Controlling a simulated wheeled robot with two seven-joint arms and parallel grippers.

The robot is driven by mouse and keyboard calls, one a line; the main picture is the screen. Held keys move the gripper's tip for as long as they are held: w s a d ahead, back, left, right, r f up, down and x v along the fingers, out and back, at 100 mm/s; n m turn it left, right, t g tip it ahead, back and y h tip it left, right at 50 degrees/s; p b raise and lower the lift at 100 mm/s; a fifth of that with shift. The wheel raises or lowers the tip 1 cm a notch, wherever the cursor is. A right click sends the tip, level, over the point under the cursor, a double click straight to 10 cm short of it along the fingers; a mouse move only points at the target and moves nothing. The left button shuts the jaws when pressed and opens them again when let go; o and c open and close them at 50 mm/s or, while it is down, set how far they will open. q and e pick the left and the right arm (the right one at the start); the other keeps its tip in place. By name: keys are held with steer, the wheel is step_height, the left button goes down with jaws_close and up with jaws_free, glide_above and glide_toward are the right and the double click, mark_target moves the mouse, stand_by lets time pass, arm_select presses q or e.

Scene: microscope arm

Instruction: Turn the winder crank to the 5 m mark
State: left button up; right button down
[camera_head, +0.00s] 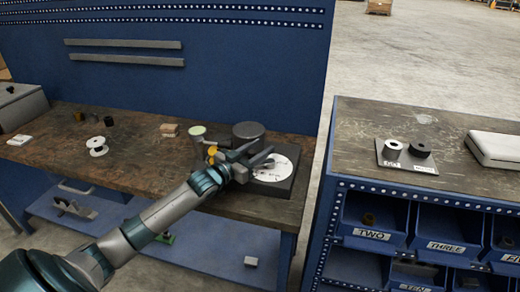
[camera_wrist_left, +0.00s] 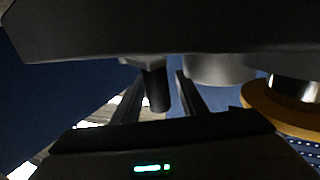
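The winder stands at the right end of the wooden bench. It has a dark square base (camera_head: 284,187), a round white dial (camera_head: 283,165) with dark marks and a dark grey drum (camera_head: 248,131) behind. The marks are too small to read. My left gripper (camera_head: 258,160) is over the dial's left side and hides part of it and most of the crank. In the left wrist view a dark upright knob (camera_wrist_left: 156,88), apparently the crank handle, sits between the two fingers of the left gripper (camera_wrist_left: 160,100). A gap shows between the knob and the right finger. My right gripper is not in view.
A pale green-topped post (camera_head: 197,131) stands left of the drum. Wooden blocks (camera_head: 169,130) and a white spool (camera_head: 97,146) lie farther left on the bench. A second bench (camera_head: 465,185) with labelled blue bins stands right, across a gap.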

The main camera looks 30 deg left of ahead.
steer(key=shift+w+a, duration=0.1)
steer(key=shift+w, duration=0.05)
arm_select(q)
steer(key=shift+s, duration=0.15)
